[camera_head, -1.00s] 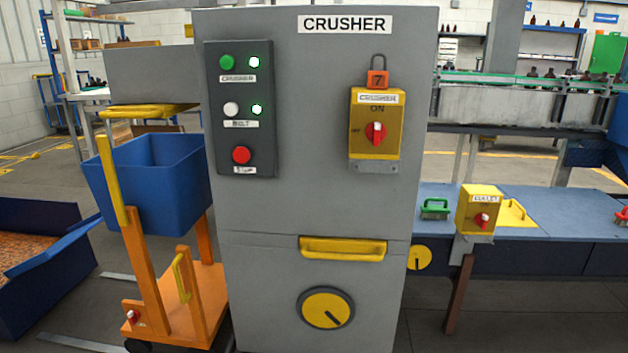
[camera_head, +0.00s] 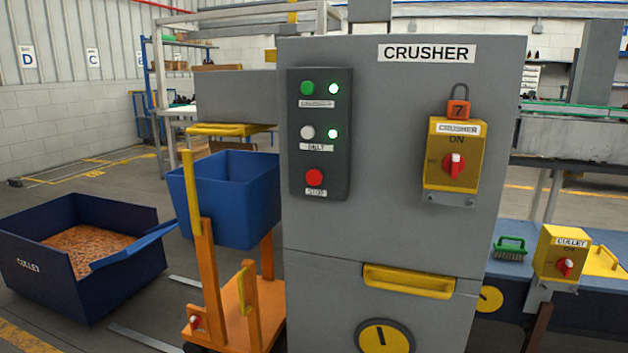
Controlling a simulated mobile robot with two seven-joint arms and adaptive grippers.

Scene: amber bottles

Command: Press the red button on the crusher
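The crusher (camera_head: 400,215) is a tall grey cabinet with a black-and-white CRUSHER sign near its top. A dark control panel (camera_head: 339,135) sits on its upper left face. The round red button (camera_head: 314,177) is lowest on the panel, above a STOP label. A green button (camera_head: 307,88) and a white button (camera_head: 307,132) are above it, each with a lit green lamp to its right. A yellow switch box (camera_head: 453,155) with a red rotary knob is at the right, with an orange padlock (camera_head: 458,109) above it. Neither of my grippers is in view.
A blue bin (camera_head: 238,205) on an orange cart (camera_head: 222,300) stands directly left of the crusher. A dark blue CULLET bin (camera_head: 60,275) is on the floor at far left. A bench with a yellow CULLET switch box (camera_head: 562,253) is at right. Floor at back left is clear.

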